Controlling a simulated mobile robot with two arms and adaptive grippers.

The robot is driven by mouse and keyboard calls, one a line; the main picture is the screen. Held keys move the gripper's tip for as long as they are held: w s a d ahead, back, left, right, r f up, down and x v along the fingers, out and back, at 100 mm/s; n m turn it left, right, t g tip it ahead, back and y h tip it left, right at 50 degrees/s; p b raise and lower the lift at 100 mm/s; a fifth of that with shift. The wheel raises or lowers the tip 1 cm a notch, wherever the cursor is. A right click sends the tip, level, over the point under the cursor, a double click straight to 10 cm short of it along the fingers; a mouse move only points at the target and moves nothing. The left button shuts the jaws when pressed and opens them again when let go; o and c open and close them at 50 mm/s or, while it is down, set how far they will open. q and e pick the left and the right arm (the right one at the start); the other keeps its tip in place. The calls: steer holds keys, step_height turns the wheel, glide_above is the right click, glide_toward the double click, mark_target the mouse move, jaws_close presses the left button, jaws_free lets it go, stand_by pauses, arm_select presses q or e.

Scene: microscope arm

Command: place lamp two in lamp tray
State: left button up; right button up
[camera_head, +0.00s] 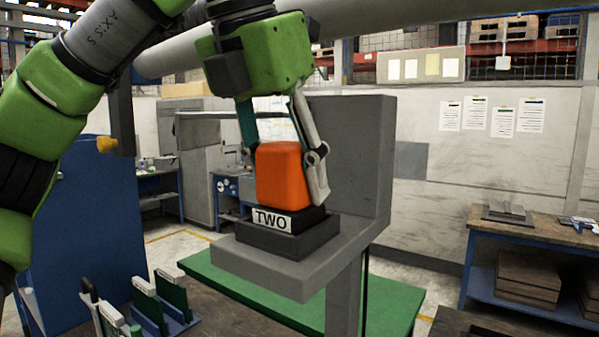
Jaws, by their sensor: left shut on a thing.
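Lamp two (282,176) is an orange rounded block on a black base with a white label reading TWO. It is upright over a dark block on a grey shelf (270,275) with a tall grey back plate. I cannot tell whether its base touches the dark block. My left gripper (284,170) comes down from above and is shut on lamp two, one finger at each side of the orange part. My right gripper is not in view. I cannot make out a lamp tray for certain.
A green table (400,300) stands behind and below the grey shelf. At the lower left are upright green and white plates on a blue base (165,325). A dark blue panel (100,230) stands at the left. A workbench (530,230) is at the right.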

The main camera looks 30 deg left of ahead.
mark_target(279, 143)
arm_select(q)
steer(key=shift+w+a, duration=0.15)
steer(key=shift+a, duration=0.05)
steer(key=o, duration=1.3)
steer(key=shift+w+a+f, duration=0.1)
steer(key=shift+w+f, duration=0.05)
steer(key=shift+s+d, duration=0.2)
steer(key=shift+d, duration=0.1)
steer(key=shift+s+a+r, duration=0.1)
steer(key=shift+a+r, duration=0.05)
steer(key=shift+r, duration=0.25)
steer(key=v, duration=0.6)
steer(key=shift+s+r, duration=0.15)
steer(key=shift+r, duration=0.3)
